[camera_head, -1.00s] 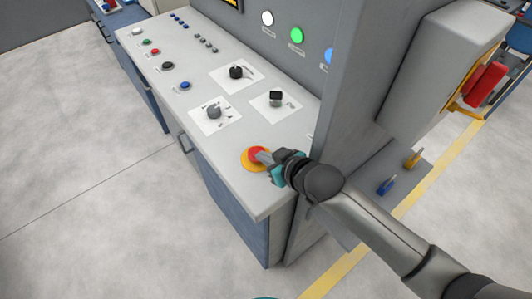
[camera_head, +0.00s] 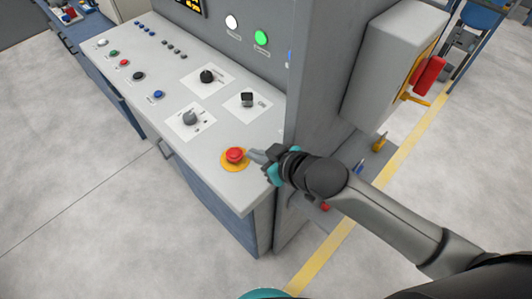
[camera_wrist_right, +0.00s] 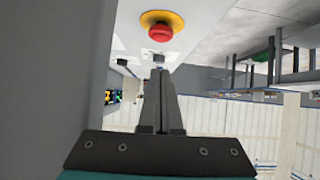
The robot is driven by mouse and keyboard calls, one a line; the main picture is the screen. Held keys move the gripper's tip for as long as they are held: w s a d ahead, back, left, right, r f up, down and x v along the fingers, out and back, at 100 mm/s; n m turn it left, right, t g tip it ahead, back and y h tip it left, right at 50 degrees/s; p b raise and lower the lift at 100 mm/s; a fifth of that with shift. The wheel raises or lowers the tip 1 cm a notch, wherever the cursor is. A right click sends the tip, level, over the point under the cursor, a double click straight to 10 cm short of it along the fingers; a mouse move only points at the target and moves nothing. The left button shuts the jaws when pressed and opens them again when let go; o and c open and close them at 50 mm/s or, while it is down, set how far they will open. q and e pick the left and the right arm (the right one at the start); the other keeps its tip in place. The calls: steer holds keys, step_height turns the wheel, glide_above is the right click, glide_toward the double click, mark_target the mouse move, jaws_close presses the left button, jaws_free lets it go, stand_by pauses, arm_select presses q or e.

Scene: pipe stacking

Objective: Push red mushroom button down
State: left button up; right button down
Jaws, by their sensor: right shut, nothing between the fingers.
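The red mushroom button (camera_head: 235,155) sits on a yellow round base (camera_head: 232,166) at the near right corner of the grey console top. It also shows at the top of the right wrist view (camera_wrist_right: 160,33), with its yellow base around it. My right gripper (camera_head: 254,154) is shut and empty. Its fingertips are just right of the button in the head view, and a gap shows between them and the button in the wrist view. The closed fingers also show in the wrist view (camera_wrist_right: 159,75). My left gripper is not in view.
The console top (camera_head: 205,140) carries several small buttons and rotary knobs (camera_head: 191,118). A grey upright panel (camera_head: 335,70) stands right of the console, close behind my right arm. A grey box with a red handle (camera_head: 430,75) is on its right side.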

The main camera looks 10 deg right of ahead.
steer(key=shift+v, duration=2)
steer(key=shift+a, duration=0.1)
